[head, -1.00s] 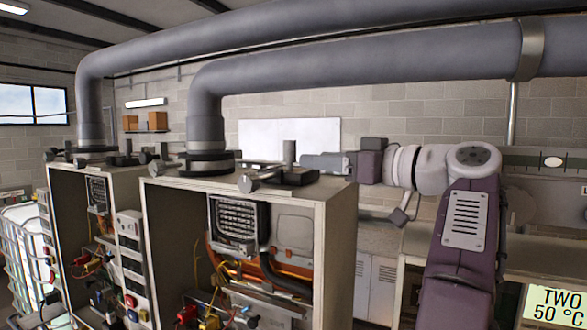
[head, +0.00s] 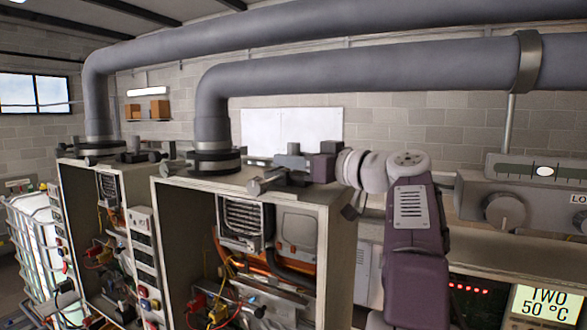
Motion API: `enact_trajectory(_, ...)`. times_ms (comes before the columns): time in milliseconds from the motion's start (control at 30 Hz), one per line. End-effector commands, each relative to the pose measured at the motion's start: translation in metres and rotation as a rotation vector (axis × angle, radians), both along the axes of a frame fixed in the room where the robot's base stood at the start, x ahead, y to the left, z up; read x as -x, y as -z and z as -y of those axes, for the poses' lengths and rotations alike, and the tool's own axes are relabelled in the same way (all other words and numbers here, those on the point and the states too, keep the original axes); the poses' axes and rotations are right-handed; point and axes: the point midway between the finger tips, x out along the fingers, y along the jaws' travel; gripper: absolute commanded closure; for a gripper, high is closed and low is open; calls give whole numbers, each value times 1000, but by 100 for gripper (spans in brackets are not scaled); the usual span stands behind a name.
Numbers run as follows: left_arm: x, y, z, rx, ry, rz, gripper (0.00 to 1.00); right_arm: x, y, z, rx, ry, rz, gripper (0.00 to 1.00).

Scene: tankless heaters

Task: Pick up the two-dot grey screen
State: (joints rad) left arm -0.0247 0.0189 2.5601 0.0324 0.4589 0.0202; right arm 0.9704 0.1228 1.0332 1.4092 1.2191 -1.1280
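No two dots can be made out on any part. A grey slatted screen (head: 243,217) sits in the upper part of the nearer open heater cabinet. A similar smaller grey screen (head: 108,190) is in the farther cabinet at left. My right gripper (head: 290,162) points left over the top of the nearer cabinet, above and right of its screen, apart from it. Dark fittings on the cabinet top blend with its fingers, so its opening is unclear. My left gripper is not in view.
The nearer heater cabinet (head: 337,235) is open at the front, with wires and pipes inside. Large grey ducts (head: 370,68) run overhead. At right are a control panel with knobs (head: 504,211) and a display (head: 548,305) reading "TWO 50 °C". A white-caged tank (head: 38,250) stands far left.

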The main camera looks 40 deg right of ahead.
Motion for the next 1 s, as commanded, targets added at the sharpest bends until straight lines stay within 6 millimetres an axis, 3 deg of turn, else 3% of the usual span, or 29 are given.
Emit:
enact_trajectory(33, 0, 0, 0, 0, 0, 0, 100, 0, 0, 0, -1, 0, -1, 88)
enact_trajectory(100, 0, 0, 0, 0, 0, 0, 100, 0, 1, 0, -1, 0, -1, 100)
enact_trajectory(467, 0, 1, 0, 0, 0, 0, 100, 0, -1, 1, 0, -1, -3, 100)
enact_trajectory(900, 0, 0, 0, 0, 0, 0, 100, 0, -35, 0, 1, -2, 0, 100)
enact_trajectory(1000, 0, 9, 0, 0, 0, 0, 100, 18, -32, 6, 0, 6, 0, 100)
